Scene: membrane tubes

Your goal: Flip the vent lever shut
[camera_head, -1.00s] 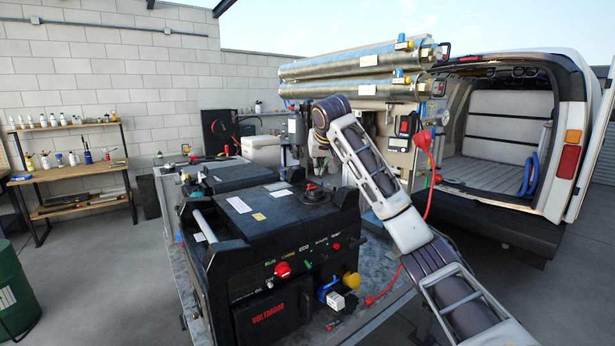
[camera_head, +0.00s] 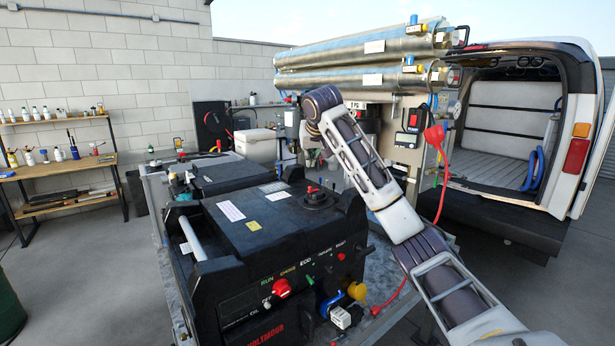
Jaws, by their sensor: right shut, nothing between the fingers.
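Two long silver membrane tubes, an upper one (camera_head: 350,50) and a lower one (camera_head: 350,80), lie across a rack. My right arm rises from the lower right, bending in front of the rack. My right gripper (camera_head: 318,156) hangs below that bend, shut and empty, mostly hidden and left of the valve fittings. My left gripper is out of view.
A black generator (camera_head: 235,255) with a red knob and a yellow cap fills the near bench. A red plug (camera_head: 434,134) and cable hang right of the rack's meter panel (camera_head: 408,140). An open white van (camera_head: 510,110) stands right. Shelves with bottles (camera_head: 60,165) stand left.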

